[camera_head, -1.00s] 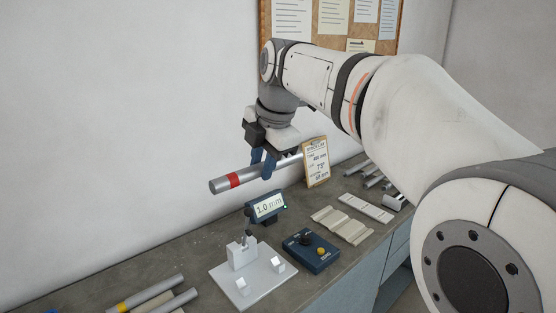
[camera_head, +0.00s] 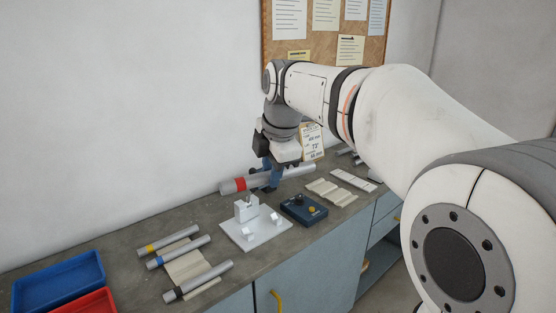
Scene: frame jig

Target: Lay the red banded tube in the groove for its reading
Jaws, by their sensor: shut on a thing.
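The red banded tube (camera_head: 240,185) is a grey tube with a red band near its left end. My gripper (camera_head: 272,182) is shut on it, right of the band, and holds it nearly level behind the white gauge stand (camera_head: 247,208). The gauge's display is hidden behind the tube and gripper. A beige grooved block (camera_head: 332,192) lies empty to the right, beside a pale flat plate (camera_head: 353,179). A clipboard card (camera_head: 312,142) stands behind the tube; its writing is too small to read surely.
Tubes with yellow (camera_head: 162,241), blue (camera_head: 178,253) and black (camera_head: 198,282) bands lie at the left on a beige rack (camera_head: 186,267). Blue (camera_head: 58,282) and red (camera_head: 92,304) trays are front left.

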